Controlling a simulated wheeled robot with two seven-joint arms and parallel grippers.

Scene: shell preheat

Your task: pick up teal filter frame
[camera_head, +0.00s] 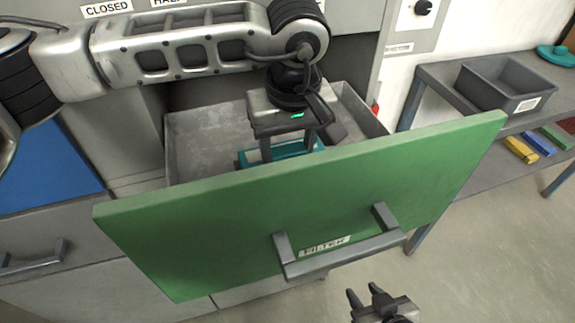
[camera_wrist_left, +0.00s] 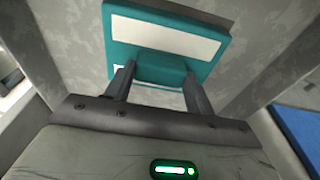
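The teal filter frame (camera_wrist_left: 122,62) has a pale panel and a teal tab, seen in the left wrist view. In the head view the teal frame (camera_head: 250,157) shows in the grey drawer, partly hidden by the drawer's green front and my gripper. My left gripper (camera_head: 290,150) reaches down into the drawer. In the left wrist view its fingers (camera_wrist_left: 160,76) are on both sides of the tab with no clear gap, so it looks shut on it. My right gripper (camera_head: 364,294) is open and empty, low in front of the green front.
The open drawer (camera_head: 205,135) has a tall green front (camera_head: 200,220) with a grey handle (camera_head: 345,258). A grey bin (camera_head: 505,82) and a teal lid (camera_head: 556,54) stand on the shelf at right. Yellow and blue blocks lie below. The floor at lower right is clear.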

